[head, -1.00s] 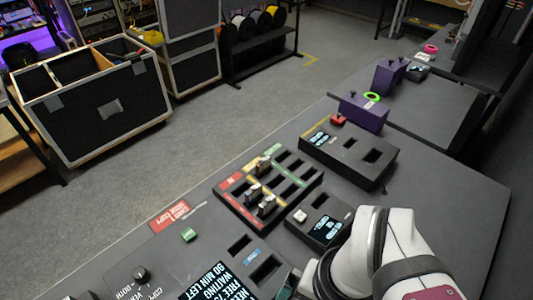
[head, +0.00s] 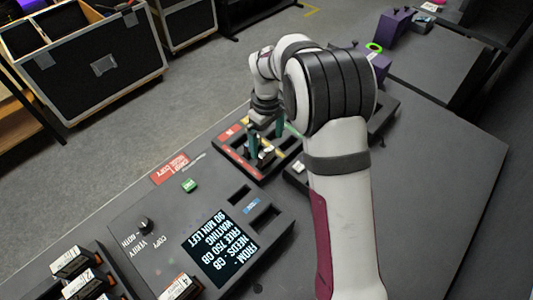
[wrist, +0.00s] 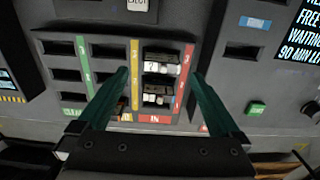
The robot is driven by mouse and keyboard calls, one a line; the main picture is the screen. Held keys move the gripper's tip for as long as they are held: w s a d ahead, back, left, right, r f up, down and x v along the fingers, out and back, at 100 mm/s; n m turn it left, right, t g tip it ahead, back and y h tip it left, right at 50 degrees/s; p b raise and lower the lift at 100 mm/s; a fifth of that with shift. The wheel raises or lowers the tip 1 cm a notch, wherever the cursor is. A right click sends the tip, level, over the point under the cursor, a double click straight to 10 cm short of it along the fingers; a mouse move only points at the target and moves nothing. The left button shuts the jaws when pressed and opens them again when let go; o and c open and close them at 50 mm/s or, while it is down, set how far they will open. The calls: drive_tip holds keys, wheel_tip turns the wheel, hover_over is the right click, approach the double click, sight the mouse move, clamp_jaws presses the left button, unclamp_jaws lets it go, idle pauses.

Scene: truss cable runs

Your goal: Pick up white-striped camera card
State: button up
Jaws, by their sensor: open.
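My gripper (head: 266,134) is open over the card tray (head: 236,162), pointing down. In the wrist view my gripper (wrist: 160,76) has its two teal fingers on either side of the tray's column marked IN. Between them, lower in depth, a dark card with a white band (wrist: 162,67) stands in a slot. A second dark card with white marks (wrist: 156,99) sits in the slot nearer the palm. Nothing is held. I cannot tell for certain which of these is the white-striped camera card. In the head view the cards (head: 264,157) are partly hidden by the fingers.
A console with a lit screen (head: 222,248), a knob (head: 146,226) and a green button (head: 189,186) lies left of the arm. Several cards with white labels (head: 72,262) stand in a rack at bottom left. Purple blocks (head: 396,22) are at the back.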

sight(267, 149)
wheel_tip(267, 149, down, 6)
drive_tip(key=shift+s+f, duration=0.1)
drive_tip(key=shift+f, duration=0.05)
drive_tip(key=c, duration=1.4)
